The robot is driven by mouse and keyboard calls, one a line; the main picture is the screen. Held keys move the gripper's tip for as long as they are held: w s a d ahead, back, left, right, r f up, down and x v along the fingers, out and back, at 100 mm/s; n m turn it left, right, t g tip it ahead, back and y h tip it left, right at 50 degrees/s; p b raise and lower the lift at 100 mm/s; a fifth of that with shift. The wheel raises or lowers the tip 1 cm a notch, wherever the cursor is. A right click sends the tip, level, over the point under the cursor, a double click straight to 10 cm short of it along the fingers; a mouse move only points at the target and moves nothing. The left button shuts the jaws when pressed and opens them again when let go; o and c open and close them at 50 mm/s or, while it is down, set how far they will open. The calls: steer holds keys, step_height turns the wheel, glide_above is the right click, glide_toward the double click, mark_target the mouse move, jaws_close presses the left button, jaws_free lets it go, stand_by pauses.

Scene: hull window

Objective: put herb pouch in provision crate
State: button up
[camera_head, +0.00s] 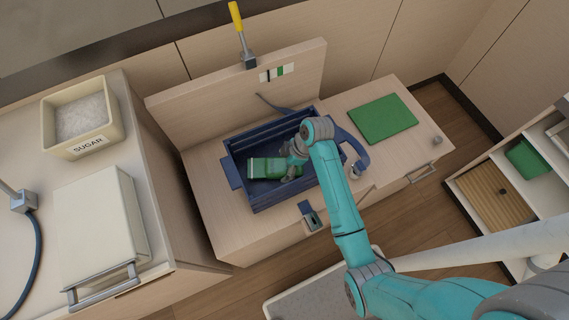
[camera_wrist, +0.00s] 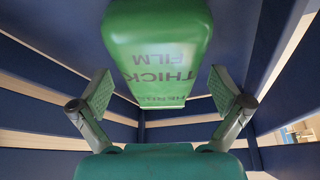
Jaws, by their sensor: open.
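The herb pouch (camera_head: 267,168) is a green pack with a pale label and lies inside the blue provision crate (camera_head: 236,184). In the wrist view the pouch (camera_wrist: 157,50) fills the top middle, with upside-down print reading "THICK FILM" and a partly hidden lower line. My gripper (camera_head: 291,163) is down inside the crate at the pouch's right end. In the wrist view its two fingers (camera_wrist: 163,90) are spread apart, with a gap between each finger and the pouch. The crate's slatted walls (camera_wrist: 45,95) surround both. The pouch's underside is hidden.
The crate stands on a wooden bench with an upright back panel (camera_head: 240,95). A green mat (camera_head: 383,118) lies to its right. A sugar bin (camera_head: 80,115) and a cream box (camera_head: 98,225) stand on the left counter. A curved blue strap or handle (camera_head: 350,150) shows by the crate's right side.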

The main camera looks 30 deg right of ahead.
steer(key=shift+r, duration=0.1)
steer(key=v, duration=1.2)
